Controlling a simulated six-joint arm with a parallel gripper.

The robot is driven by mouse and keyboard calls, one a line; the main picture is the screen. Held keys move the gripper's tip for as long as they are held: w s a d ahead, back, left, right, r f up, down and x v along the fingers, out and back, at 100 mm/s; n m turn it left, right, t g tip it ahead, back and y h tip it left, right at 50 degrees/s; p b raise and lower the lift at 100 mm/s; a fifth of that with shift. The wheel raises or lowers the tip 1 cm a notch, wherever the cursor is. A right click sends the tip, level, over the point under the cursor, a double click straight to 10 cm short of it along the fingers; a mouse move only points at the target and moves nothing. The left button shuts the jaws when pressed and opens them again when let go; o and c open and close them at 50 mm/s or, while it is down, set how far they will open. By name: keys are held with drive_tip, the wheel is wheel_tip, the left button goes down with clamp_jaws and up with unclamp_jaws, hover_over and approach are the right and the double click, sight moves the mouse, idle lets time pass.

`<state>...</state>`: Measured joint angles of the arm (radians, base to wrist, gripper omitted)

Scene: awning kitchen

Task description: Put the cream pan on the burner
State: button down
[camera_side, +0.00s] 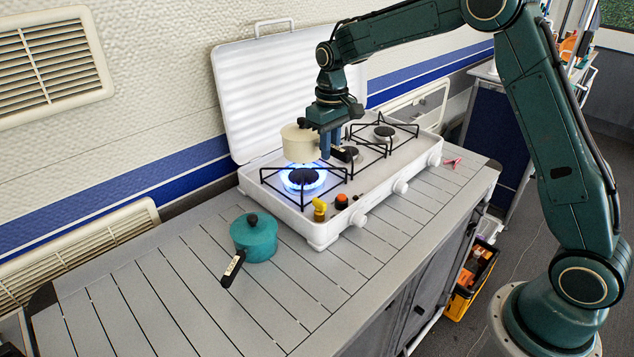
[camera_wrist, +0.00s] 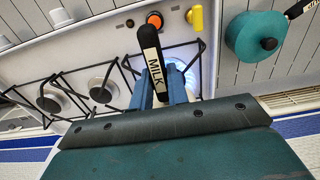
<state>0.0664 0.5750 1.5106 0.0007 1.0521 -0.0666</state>
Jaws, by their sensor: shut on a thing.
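The cream pan (camera_side: 300,143) has a black lid knob and is upright, held above the lit left burner (camera_side: 303,178) in the side view. Its base appears raised clear of the black grate, with the blue flame visible below. My gripper (camera_side: 330,143) is shut on the pan's black handle, to the right of the pan body. In the wrist view the handle (camera_wrist: 152,62), labelled MILK, lies between my blue fingers (camera_wrist: 160,88). The pan body is hidden there behind my gripper. The burner's blue glow shows at the right of the fingers.
A teal pan (camera_side: 254,237) with a black handle stands on the slatted counter (camera_side: 150,310), left of the stove.

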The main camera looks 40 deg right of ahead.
drive_tip(key=shift+f, duration=1.85)
drive_tip(key=shift+f, duration=0.1)
drive_tip(key=c, duration=1.4)
unclamp_jaws()
drive_tip(key=shift+o, duration=0.2)
wheel_tip(320, 180, up, 11)
drive_tip(key=shift+r, duration=0.6)
